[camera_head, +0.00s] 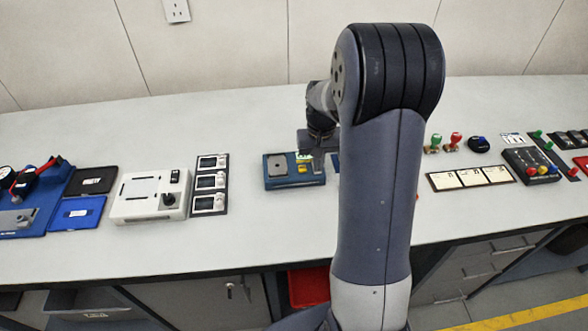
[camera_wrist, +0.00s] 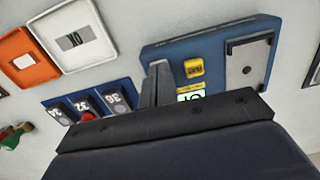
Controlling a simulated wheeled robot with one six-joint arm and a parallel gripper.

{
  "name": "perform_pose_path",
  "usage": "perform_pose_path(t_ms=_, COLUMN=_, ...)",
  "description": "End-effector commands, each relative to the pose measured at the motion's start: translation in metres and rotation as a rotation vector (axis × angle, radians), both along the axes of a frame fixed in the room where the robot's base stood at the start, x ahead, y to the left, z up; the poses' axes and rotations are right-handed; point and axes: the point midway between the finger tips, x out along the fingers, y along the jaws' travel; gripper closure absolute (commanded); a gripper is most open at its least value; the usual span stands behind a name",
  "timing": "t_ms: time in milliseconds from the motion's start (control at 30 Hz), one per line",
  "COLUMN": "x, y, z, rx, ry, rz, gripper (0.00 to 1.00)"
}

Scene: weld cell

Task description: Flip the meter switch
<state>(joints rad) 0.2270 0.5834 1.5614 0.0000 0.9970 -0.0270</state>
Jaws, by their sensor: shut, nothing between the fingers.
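The meter is a blue box (camera_head: 292,182) on the bench near the centre of the head view, left of my arm. In the wrist view the blue box (camera_wrist: 217,50) carries a grey plate (camera_wrist: 247,65), a small yellow part (camera_wrist: 194,68) and a green-and-white display (camera_wrist: 190,93). I cannot tell for certain whether the yellow part is the switch. My gripper (camera_head: 317,152) is over the right end of the meter, pointing down. In the wrist view the fingers (camera_wrist: 159,70) are shut and empty, beside the yellow part. Whether they touch the meter is unclear; its near edge is hidden.
A blue strip with numbered dark blocks (camera_wrist: 85,107) lies beside the meter, with white (camera_wrist: 72,38) and orange (camera_wrist: 27,56) plates beyond. In the head view, a three-window panel (camera_head: 210,183) and a white device (camera_head: 150,195) stand left, with clear bench between panel and meter.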

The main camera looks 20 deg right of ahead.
Motion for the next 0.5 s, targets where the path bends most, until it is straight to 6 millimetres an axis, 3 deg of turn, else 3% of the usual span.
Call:
perform_pose_path(t_ms=267, x=0.000, y=0.000, z=0.001, rx=0.000, ry=0.000, rz=0.000, gripper=1.00)
perform_pose_path(t_ms=500, x=0.000, y=0.000, z=0.020, rx=0.000, ry=-0.001, rz=0.000, gripper=1.00)
